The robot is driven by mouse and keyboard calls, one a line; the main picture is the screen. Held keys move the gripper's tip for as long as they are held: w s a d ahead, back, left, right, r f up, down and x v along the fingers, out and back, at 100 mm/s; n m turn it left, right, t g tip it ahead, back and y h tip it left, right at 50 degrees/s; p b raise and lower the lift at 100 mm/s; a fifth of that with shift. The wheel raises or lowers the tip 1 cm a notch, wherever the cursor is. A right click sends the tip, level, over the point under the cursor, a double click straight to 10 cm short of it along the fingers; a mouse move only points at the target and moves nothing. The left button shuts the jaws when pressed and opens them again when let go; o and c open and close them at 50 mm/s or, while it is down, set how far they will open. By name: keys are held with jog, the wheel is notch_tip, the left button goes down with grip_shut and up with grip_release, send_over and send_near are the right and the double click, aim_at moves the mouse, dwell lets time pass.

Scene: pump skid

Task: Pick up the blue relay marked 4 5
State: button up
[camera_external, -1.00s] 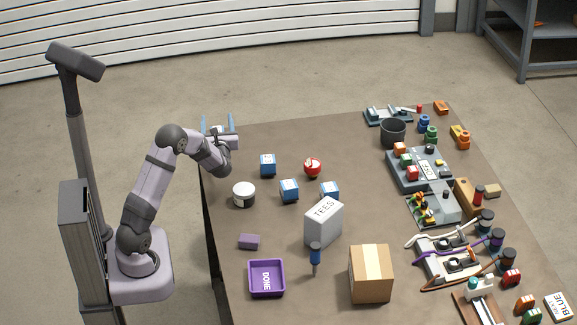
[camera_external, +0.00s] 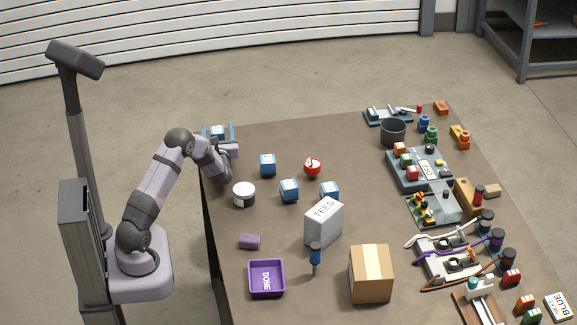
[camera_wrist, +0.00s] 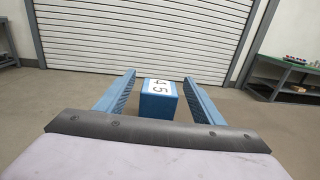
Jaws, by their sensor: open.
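The blue relay marked 4 5 (camera_wrist: 158,100) stands between my two blue fingers in the wrist view, its white label with black digits on top. Gaps show on both sides of it, so the fingers are apart from it. My gripper (camera_wrist: 158,79) is open. In the external view the relay (camera_external: 217,131) is at the table's far left corner, between the fingers of my gripper (camera_external: 218,129). Its lower part is hidden there by my gripper.
Other blue relays (camera_external: 268,164) (camera_external: 289,190) (camera_external: 329,189) stand to the right. A white-topped round tin (camera_external: 244,194), a red round object (camera_external: 312,167), a grey TEES box (camera_external: 323,224) and a purple DONE tray (camera_external: 267,279) share the brown table (camera_external: 350,150).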

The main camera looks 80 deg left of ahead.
aim_at(217, 129)
jog(key=c, duration=1.2)
notch_tip(217, 129, up, 10)
jog(key=shift+r+b, duration=0.1)
jog(key=shift+b, duration=0.2)
